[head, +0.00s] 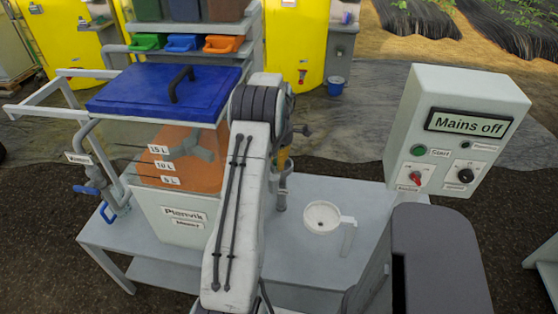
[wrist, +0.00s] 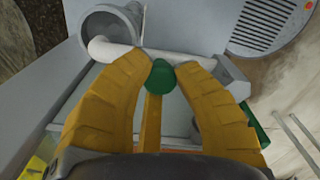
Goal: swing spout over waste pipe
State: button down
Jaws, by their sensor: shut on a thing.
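In the wrist view, my gripper (wrist: 162,65) has its two yellow fingers closing in around a green-tipped piece (wrist: 160,76), which looks like the grip of the spout. The white spout (wrist: 104,48) runs crosswise just beyond the fingertips, its rounded end to the left. That end overlaps the near rim of the grey, wide-mouthed waste pipe (wrist: 118,24); I cannot tell its height above the mouth. In the head view, my gripper (head: 284,160) is mostly hidden behind my arm, above a grey cup-like pipe (head: 281,199) beside the mixing tank. The spout is hidden there.
The clear mixing tank (head: 172,212) with a blue lid (head: 150,92) stands left of my arm on a grey bench (head: 335,255). A white handled strainer (head: 323,217) lies right of it. A control box (head: 455,130) reading "Mains off" stands at the right.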

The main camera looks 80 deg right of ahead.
jog(key=shift+w+a+f, duration=0.1)
jog(key=shift+a+f, duration=0.05)
jog(key=c, duration=1.2)
grip_release()
jog(key=shift+w, duration=0.15)
jog(key=shift+c, duration=0.2)
jog(key=o, duration=0.3)
jog(key=shift+o, duration=0.2)
notch_tip(320, 180, up, 12)
jog(key=shift+s, duration=0.2)
